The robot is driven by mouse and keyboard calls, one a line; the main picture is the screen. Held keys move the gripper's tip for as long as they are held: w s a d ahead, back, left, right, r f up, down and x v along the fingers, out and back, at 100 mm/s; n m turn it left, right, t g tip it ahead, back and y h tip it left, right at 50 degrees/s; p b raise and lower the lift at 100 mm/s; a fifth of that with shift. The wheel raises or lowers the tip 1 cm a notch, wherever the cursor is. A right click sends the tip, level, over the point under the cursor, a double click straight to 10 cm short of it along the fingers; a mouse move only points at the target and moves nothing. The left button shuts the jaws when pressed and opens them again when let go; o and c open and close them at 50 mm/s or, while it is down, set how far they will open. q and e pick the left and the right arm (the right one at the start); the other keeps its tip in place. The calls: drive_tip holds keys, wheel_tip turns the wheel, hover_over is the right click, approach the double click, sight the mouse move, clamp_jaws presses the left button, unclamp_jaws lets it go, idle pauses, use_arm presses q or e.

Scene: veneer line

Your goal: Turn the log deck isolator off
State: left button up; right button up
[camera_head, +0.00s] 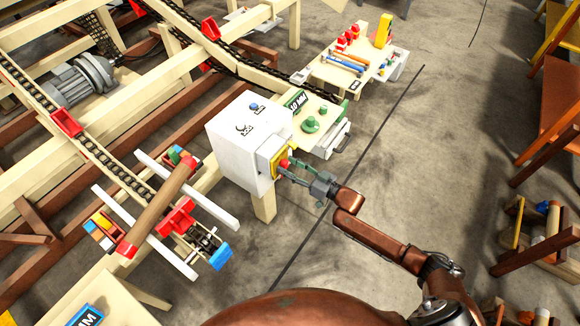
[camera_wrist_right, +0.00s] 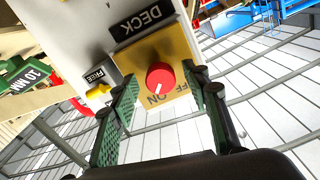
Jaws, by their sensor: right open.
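The log deck isolator is a red round knob (camera_wrist_right: 160,76) on a yellow plate (camera_wrist_right: 184,48), on the side of a white box (camera_head: 236,140). In the right wrist view the plate reads upside down, with ON and a partly hidden OFF under the knob and a black DECK label (camera_wrist_right: 141,23) beyond it. The knob's white mark points towards ON. My right gripper (camera_head: 287,170) is open, with its green-padded fingers on either side of the knob. I cannot tell whether they touch it. My left gripper is out of view.
A yellow lever (camera_wrist_right: 98,91) by a FREE label (camera_wrist_right: 97,75) sits beside the plate. A table with a green 10 MM sign (camera_head: 295,101) stands behind the box. A log (camera_head: 158,208) lies across the chain deck at left. Grey floor (camera_head: 400,180) is free at right.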

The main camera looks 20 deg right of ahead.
drive_tip(key=shift+w, duration=0.1)
drive_tip(key=c, duration=1.2)
drive_tip(key=shift+o, duration=0.2)
drive_tip(key=n+p, duration=0.1)
drive_tip(key=n, duration=0.2)
drive_tip(key=shift+d+n, duration=0.1)
drive_tip(key=shift+n, duration=0.3)
drive_tip(key=n, duration=0.3)
drive_tip(key=shift+n, duration=0.3)
drive_tip(key=n, duration=0.5)
drive_tip(key=n+b, duration=0.1)
drive_tip(key=n, duration=0.4)
drive_tip(key=shift+n, duration=0.4)
